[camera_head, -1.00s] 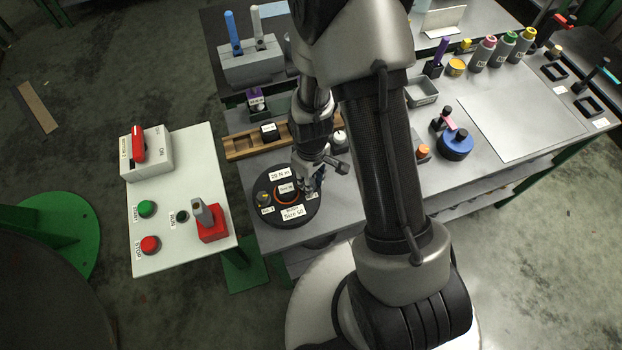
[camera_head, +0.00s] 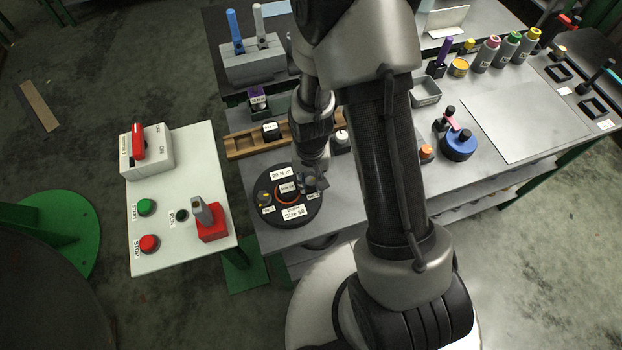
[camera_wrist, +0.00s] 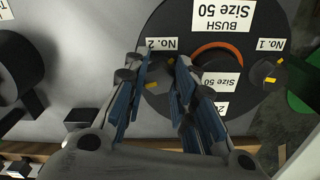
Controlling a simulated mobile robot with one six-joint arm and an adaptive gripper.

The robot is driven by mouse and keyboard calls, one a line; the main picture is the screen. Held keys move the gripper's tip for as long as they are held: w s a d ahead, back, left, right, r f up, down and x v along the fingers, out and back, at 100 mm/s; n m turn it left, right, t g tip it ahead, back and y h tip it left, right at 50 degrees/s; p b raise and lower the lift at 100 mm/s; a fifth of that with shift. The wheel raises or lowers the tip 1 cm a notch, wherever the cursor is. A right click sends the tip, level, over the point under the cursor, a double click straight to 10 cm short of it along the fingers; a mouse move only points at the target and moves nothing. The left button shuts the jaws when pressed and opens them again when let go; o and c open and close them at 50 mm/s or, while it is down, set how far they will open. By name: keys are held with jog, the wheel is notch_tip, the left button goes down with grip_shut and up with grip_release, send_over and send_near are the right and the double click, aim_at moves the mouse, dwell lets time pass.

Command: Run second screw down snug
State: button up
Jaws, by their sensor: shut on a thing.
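A round black disc (camera_head: 287,219) lies on the bench and carries white labels and an orange ring (camera_wrist: 219,50). In the wrist view the dark head of the second screw (camera_wrist: 159,73), with a yellow mark, sits beside the No. 2 label. My gripper (camera_wrist: 165,66) points down at the disc with its blue-faced fingers on either side of this head, shut on it. The first screw (camera_wrist: 263,73) stands by the No. 1 label, clear of my fingers. In the head view my gripper (camera_head: 315,182) covers the second screw. How deep the screw sits is hidden.
A wooden rack (camera_head: 242,147) stands behind the disc. A white panel (camera_head: 165,245) with start and stop buttons and a red-based lever (camera_head: 211,225) is at left. A blue round part (camera_head: 458,146) lies to the right of my arm.

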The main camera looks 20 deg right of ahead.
aim_at(310, 183)
jog(key=shift+m, duration=0.3)
jog(key=o, duration=1.1)
jog(key=shift+c, duration=0.2)
jog(key=shift+r, duration=4.05)
